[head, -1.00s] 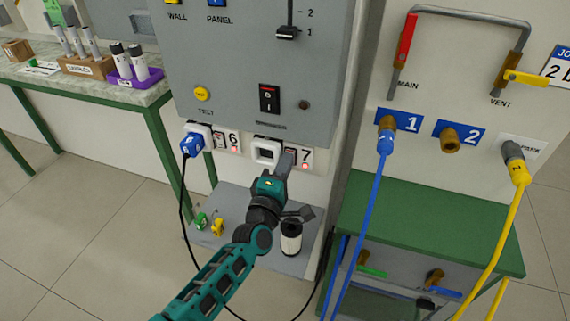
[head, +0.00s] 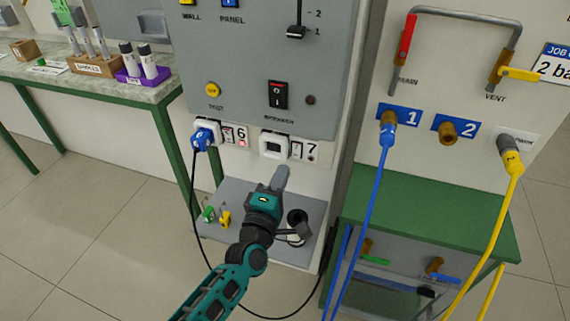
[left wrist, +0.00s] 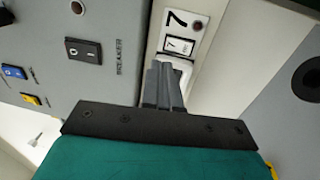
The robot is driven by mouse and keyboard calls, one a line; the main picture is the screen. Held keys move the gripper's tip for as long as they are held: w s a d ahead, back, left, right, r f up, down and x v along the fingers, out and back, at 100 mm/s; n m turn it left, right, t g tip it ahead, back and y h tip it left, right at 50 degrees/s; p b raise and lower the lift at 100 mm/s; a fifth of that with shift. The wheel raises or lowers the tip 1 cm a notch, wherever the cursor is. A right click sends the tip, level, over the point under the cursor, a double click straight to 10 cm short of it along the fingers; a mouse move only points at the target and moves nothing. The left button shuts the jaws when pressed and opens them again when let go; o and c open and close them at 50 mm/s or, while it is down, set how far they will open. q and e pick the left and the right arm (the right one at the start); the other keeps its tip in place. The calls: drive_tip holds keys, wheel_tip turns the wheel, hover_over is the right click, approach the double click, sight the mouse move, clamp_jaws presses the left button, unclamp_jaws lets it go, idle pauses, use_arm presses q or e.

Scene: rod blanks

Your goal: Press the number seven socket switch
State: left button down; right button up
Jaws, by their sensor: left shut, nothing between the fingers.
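The number seven socket switch (head: 297,150) is a small white rocker beside the label 7, right of the white number seven socket (head: 272,145) on the panel's lower strip. It also shows in the left wrist view (left wrist: 180,45). The seven's small lamp (left wrist: 197,26) looks dark red and unlit. My left gripper (head: 283,170) is shut and empty, just below the socket and switch and apart from the switch. In the left wrist view its fingers (left wrist: 162,68) cover part of the socket's white frame. My right gripper is not in view.
The number six socket to the left holds a blue plug (head: 203,138), and its lamp (head: 242,143) glows red. A breaker switch (head: 278,95) sits above. A grey shelf (head: 235,190) below holds small tags and a dark-topped cylinder. A blue hose (head: 376,200) hangs at right.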

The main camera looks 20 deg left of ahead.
use_arm(q)
drive_tip(key=s, duration=0.5)
drive_tip(key=shift+s+a+r, duration=0.1)
drive_tip(key=shift+s+r, duration=0.25)
drive_tip(key=shift+s, duration=0.05)
drive_tip(key=s+a+f+m+g+h, duration=0.1)
drive_tip(key=s+f+m+g, duration=0.7)
drive_tip(key=m, duration=1.2)
drive_tip(key=s+a+f, duration=0.1)
drive_tip(key=s+f, duration=0.3)
drive_tip(key=s, duration=0.2)
drive_tip(key=shift+a+f+h, duration=0.15)
drive_tip(key=shift+f+h, duration=0.15)
drive_tip(key=shift+h, duration=0.1)
